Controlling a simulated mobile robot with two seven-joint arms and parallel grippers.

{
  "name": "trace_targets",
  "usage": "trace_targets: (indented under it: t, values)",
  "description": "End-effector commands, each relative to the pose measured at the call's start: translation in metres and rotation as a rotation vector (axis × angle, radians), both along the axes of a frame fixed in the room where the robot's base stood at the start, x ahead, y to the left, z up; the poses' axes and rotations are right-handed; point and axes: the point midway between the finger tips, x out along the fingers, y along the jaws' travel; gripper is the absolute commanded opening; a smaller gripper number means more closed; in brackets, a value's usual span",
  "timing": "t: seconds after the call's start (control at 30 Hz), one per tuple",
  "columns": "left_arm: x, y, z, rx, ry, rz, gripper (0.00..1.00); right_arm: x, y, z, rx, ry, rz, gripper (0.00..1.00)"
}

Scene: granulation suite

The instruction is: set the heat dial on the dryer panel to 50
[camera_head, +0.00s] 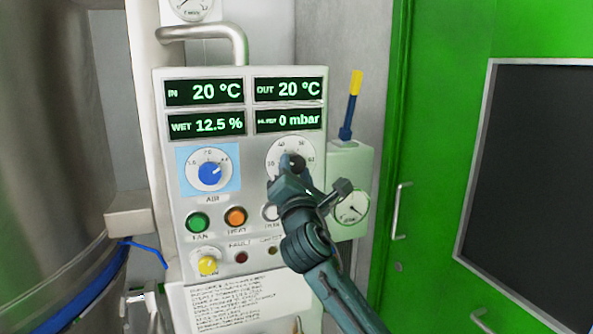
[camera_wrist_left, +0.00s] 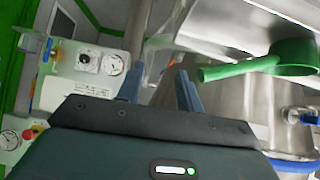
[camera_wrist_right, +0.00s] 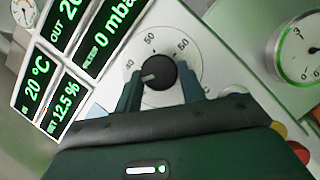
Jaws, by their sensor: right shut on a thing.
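The heat dial (camera_wrist_right: 157,73) is a black round knob on a white scale plate on the right of the dryer panel (camera_head: 245,225). Its white mark points left in the right wrist view, near or just below the 40, away from the 50. My right gripper (camera_wrist_right: 160,90) has a finger on each side of the knob and is shut on it. In the head view my right gripper (camera_head: 291,172) covers the lower part of the dial. My left gripper (camera_wrist_left: 158,90) shows only in the left wrist view, with its fingers apart and nothing between them.
A blue air dial (camera_head: 210,174) is left of the heat dial. Green (camera_head: 197,222) and orange (camera_head: 236,217) buttons and a yellow knob (camera_head: 207,265) lie below. A gauge (camera_head: 351,207) is close on the right. A green scoop (camera_wrist_left: 290,54) shows in the left wrist view.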

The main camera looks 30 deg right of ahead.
Motion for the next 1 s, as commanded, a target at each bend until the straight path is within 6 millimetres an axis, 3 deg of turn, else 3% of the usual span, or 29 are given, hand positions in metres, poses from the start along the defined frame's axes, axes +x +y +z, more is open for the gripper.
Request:
trace_targets:
  t: [1.0]
  values:
    - [0.0035, -0.0001, 0.0032, 0.0, -0.009, 0.0, 0.36, 0.0011, 0.0041, 0.0087, 0.945, -0.227, 0.001, 0.17]
